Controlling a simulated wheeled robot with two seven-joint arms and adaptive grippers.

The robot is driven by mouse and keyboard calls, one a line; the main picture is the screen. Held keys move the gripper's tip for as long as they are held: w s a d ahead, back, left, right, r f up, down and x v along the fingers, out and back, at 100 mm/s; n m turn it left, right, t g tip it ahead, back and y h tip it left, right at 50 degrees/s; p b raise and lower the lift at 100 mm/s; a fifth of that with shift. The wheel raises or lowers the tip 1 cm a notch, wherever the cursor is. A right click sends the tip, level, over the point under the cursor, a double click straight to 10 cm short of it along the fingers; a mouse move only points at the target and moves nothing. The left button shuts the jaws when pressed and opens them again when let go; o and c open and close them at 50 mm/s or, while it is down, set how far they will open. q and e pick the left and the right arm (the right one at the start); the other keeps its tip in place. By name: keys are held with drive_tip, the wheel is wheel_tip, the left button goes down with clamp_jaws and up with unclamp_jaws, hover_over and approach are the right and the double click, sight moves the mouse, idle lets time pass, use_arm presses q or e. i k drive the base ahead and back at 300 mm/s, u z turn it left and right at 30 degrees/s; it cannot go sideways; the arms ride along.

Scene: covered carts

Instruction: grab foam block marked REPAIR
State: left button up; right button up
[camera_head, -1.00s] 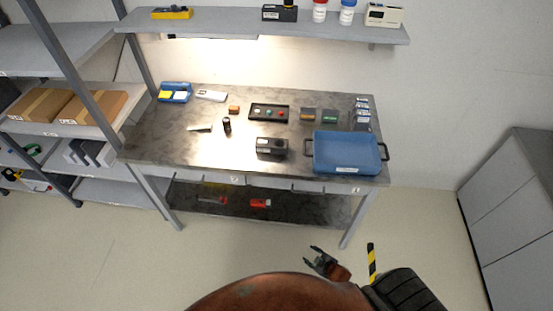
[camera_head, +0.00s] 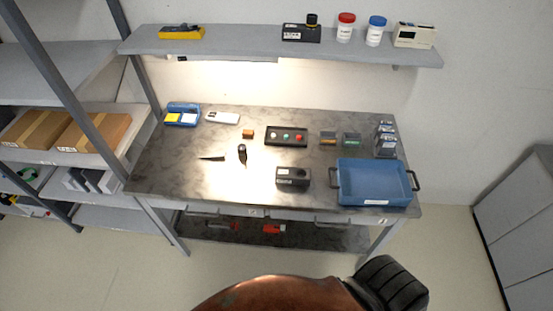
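I cannot make out a block whose marking reads REPAIR; the labels are too small to read. A dark grey block (camera_head: 292,178) with a pale label on its front and a round spot on top sits at the front middle of the metal workbench (camera_head: 200,185). I cannot tell whether it is foam. Grey upright slabs (camera_head: 92,180) stand on a lower shelf at the left. Neither of my grippers is in view.
A blue tray (camera_head: 375,199) with dark handles stands at the bench's right front. A black tray (camera_head: 271,142) with coloured buttons, small boxes and a blue bin (camera_head: 182,124) lie farther back. An upper shelf (camera_head: 240,45) overhangs the back. Grey cabinets (camera_head: 520,225) stand right.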

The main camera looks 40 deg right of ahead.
sight(299, 176)
drive_tip(key=i, duration=1.2)
drive_tip(key=z, duration=2.45)
drive_tip(key=k, duration=1.1)
drive_tip(key=u, duration=0.9)
drive_tip(key=i, duration=0.8)
drive_tip(key=z, duration=0.5)
